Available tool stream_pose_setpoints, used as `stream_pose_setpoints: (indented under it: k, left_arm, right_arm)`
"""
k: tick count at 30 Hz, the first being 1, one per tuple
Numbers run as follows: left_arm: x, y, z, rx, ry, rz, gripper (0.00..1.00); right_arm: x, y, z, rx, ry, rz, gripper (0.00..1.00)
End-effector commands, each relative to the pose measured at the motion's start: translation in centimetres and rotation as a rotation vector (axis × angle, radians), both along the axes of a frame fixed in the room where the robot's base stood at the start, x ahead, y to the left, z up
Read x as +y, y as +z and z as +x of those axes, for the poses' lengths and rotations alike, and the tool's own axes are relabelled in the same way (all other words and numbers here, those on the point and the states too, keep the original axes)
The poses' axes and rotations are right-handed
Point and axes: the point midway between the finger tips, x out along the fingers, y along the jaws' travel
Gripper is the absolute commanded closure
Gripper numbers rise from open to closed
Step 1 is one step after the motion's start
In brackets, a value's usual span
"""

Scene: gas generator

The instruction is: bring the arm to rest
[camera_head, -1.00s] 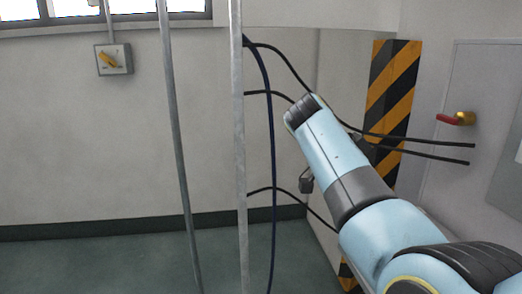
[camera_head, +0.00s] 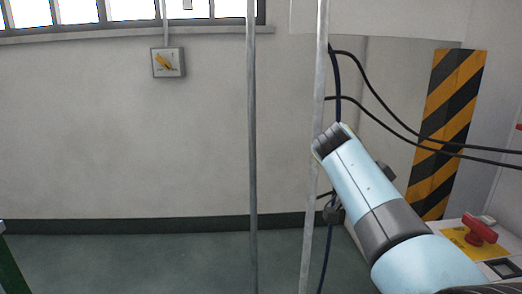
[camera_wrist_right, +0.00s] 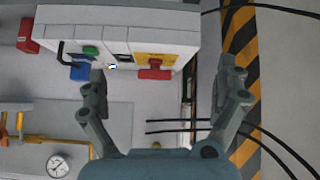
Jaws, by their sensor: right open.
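My right arm (camera_head: 375,205) comes in from the lower right of the head view, pale blue with a dark grey band. Its upper end shows in front of a thin grey pole. In the wrist view my right gripper (camera_wrist_right: 166,76) has its two grey fingers spread wide apart, with nothing between them. In the head view its fingers cannot be made out clearly. My left gripper is in neither view.
A panel with a red switch (camera_head: 480,230) stands at the lower right. Grey poles (camera_head: 252,150), black cables (camera_head: 385,90) and a striped panel (camera_head: 447,130) are nearby. The wrist view shows a white control box (camera_wrist_right: 120,20) and a gauge (camera_wrist_right: 58,165). The left floor looks mostly clear.

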Motion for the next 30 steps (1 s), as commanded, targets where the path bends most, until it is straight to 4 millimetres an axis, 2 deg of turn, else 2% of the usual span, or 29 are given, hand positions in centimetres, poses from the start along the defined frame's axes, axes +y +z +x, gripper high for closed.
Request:
stream_pose_setpoints:
  k: [3,8,14,17,20,21,23,24,26,27,29,30]
  left_arm:
    - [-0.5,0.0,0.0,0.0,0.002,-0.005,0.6]
    - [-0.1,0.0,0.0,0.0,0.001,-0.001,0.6]
    - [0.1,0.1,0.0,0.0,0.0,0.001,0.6]
    - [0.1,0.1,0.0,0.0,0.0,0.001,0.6]
    - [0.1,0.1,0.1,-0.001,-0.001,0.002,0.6]
    - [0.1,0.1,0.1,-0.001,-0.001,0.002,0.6]
    - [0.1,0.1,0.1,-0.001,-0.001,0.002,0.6]
    - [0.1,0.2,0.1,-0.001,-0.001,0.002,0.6]
    - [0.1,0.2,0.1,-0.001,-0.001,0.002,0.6]
    - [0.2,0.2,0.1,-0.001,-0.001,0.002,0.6]
    - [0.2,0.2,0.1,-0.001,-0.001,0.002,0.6]
    - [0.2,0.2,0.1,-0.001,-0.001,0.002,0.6]
  right_arm:
    - [0.0,-2.6,-0.5,0.047,0.062,0.013,0.0]
    - [0.0,-7.2,-1.5,0.124,0.181,0.043,0.0]
    - [0.1,-15.2,-4.5,0.25,0.379,0.104,0.0]
    - [0.3,-20.7,-7.6,0.329,0.509,0.153,0.0]
    - [0.5,-27.2,-12.5,0.414,0.664,0.223,0.0]
    - [0.6,-29.8,-14.8,0.443,0.726,0.254,0.0]
    - [0.7,-33.3,-18.5,0.481,0.814,0.298,0.0]
    - [0.9,-35.4,-21.2,0.503,0.87,0.329,0.0]
    - [0.8,-38.3,-25.4,0.528,0.946,0.37,0.0]
    - [0.8,-40.1,-28.4,0.542,0.994,0.397,0.0]
    - [0.6,-42.3,-32.9,0.56,1.06,0.431,0.0]
    - [0.4,-43.5,-36.1,0.569,1.099,0.453,0.0]
